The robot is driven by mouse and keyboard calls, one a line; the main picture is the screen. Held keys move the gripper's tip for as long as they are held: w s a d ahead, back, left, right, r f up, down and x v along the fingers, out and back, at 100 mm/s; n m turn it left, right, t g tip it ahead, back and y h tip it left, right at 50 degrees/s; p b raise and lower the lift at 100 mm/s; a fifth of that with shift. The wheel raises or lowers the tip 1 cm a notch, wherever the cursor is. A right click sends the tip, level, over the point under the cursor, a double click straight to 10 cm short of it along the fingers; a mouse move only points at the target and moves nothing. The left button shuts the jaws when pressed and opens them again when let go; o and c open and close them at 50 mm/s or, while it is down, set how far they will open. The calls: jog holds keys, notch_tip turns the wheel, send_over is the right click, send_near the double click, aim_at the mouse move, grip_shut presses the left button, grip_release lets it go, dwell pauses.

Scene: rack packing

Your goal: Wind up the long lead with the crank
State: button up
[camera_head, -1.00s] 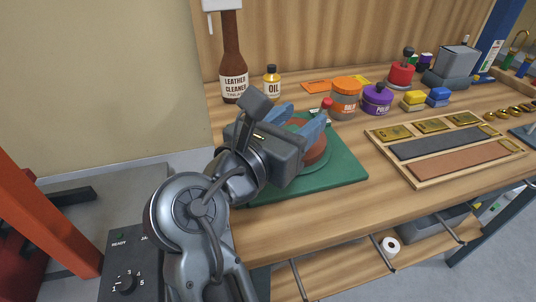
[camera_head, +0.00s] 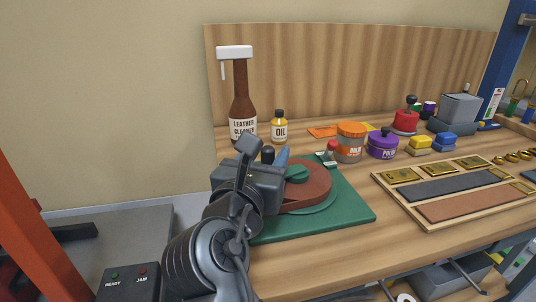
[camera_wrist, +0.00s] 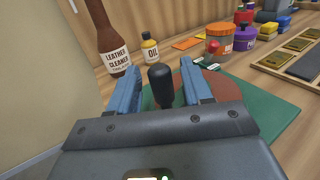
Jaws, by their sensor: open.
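A black upright crank handle (camera_wrist: 160,84) stands between the blue fingers of my gripper (camera_wrist: 161,74) in the wrist view. The fingers are open, one on each side, with visible gaps. In the head view the handle's top (camera_head: 267,153) shows just beyond my gripper. A reddish-brown round coil or disc (camera_head: 317,190) with a green piece on top (camera_head: 297,172) lies on a green base (camera_head: 352,212); my gripper is over its left side and hides part of it. I cannot make out a separate loose length of lead.
A leather cleaner bottle (camera_head: 240,105) and an oil bottle (camera_head: 279,127) stand behind the base. A small red-topped metal piece (camera_head: 331,148), an orange-lidded jar (camera_head: 349,142) and a purple tin (camera_head: 382,145) stand behind right. A wooden tray (camera_head: 432,224) lies to the right.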

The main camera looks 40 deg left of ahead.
jog(key=shift+w+a, duration=0.2)
jog(key=shift+w, duration=0.35)
grip_shut()
